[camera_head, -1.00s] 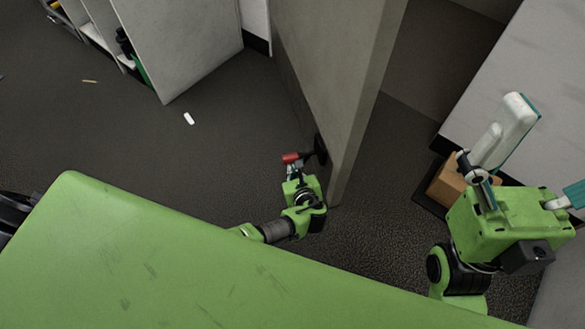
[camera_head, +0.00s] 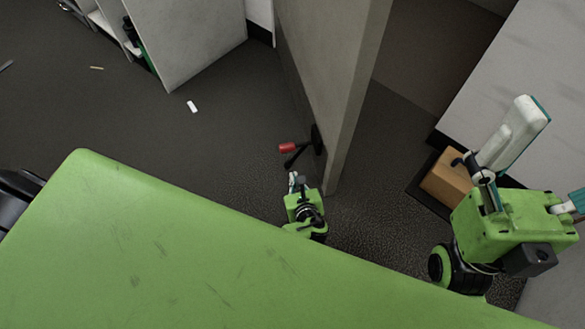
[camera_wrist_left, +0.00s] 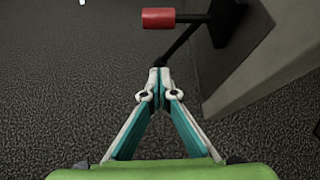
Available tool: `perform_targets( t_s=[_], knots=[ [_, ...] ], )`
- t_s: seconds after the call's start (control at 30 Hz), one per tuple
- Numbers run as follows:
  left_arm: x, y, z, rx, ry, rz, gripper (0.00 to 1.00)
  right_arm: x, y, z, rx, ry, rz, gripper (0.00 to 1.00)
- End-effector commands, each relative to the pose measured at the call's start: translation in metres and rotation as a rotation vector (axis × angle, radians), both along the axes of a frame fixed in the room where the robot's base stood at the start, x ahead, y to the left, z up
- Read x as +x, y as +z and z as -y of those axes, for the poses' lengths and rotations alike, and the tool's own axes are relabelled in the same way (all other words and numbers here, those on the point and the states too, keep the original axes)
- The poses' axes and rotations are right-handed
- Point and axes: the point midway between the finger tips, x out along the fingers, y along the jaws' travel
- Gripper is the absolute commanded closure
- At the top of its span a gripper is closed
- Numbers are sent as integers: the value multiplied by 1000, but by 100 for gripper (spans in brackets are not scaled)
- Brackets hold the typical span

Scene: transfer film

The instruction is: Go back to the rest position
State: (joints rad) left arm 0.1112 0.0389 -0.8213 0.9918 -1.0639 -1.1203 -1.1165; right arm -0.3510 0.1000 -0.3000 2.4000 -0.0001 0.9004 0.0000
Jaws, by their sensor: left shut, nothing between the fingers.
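My left gripper (camera_head: 293,180) is low in the middle of the head view, in front of the door (camera_head: 340,90). Its teal-lined fingers meet at the tips in the left wrist view (camera_wrist_left: 160,78) and hold nothing. The red-tipped door handle (camera_head: 288,147) is just beyond the fingertips, apart from them. It also shows at the top of the left wrist view (camera_wrist_left: 158,18). My right gripper (camera_head: 545,170) is at the right of the head view, its fingers spread wide; one runs out of the picture.
A brown box (camera_head: 447,184) stands on the floor behind my right gripper, beside a pale wall or panel (camera_head: 500,95). A shelf unit (camera_head: 185,40) stands at the back left. A small white object (camera_head: 192,106) lies on the open dark floor.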

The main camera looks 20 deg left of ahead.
Motion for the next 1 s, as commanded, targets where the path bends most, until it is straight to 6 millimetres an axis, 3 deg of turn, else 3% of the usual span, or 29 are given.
perform_targets(
  t_s=[0.77, 0.87, 0.97, 1.0],
  knots=[
    [-6, 4, 8, -18, 0, 2, 100, 0, 5, 0, 1, 0, 2, 3],
    [-4, 2, 29, -150, -4, 13, 100, 0, 5, 0, 0, -1, 2, 3],
    [3, 9, 76, -443, -10, 49, 100, 0, 5, 0, 0, 0, 1, 3],
    [8, 19, 100, -599, -10, 74, 100, 0, 5, 0, 0, 0, 1, 3]
  ],
)
